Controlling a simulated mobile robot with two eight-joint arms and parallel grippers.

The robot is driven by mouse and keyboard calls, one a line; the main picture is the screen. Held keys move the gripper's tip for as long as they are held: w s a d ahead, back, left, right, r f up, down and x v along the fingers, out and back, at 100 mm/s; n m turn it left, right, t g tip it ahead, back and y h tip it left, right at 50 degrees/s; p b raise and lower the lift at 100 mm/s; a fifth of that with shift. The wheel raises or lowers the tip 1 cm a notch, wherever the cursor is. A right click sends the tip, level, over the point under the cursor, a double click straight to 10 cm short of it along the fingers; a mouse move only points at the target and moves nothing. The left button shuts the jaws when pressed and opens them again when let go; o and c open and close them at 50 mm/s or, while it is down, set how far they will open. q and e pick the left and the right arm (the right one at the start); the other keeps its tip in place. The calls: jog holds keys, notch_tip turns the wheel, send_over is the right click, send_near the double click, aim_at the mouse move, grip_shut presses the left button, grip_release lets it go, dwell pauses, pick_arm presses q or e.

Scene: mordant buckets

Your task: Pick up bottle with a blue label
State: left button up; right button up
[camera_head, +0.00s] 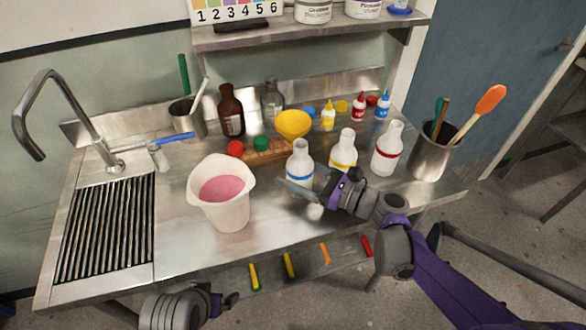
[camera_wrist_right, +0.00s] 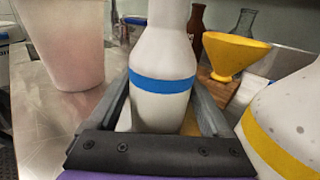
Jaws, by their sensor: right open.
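The bottle with a blue label (camera_head: 299,163) is white with a narrow neck and stands upright on the steel counter. In the right wrist view the blue-banded bottle (camera_wrist_right: 164,80) stands between the two fingers of my right gripper (camera_wrist_right: 165,110). My right gripper (camera_head: 302,190) is open around its lower body; whether a finger touches it I cannot tell. The bottle's base is partly hidden by the gripper. My left gripper (camera_head: 228,300) is low in front of the counter, at the bottom of the head view; its jaws are too small to judge.
A yellow-banded bottle (camera_head: 343,150) stands close to the right, with a red-banded bottle (camera_head: 387,150) beyond. A white pitcher (camera_head: 226,215) with pink liquid stands to the left. A yellow funnel (camera_head: 293,123) and wooden block (camera_head: 262,156) are behind. A utensil pot (camera_head: 430,158) stands far right.

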jog(key=shift+s+d, duration=0.1)
jog(key=shift+d, duration=0.15)
jog(key=shift+c, duration=0.5)
jog(key=c, duration=1.2)
jog(key=shift+a+r, duration=0.1)
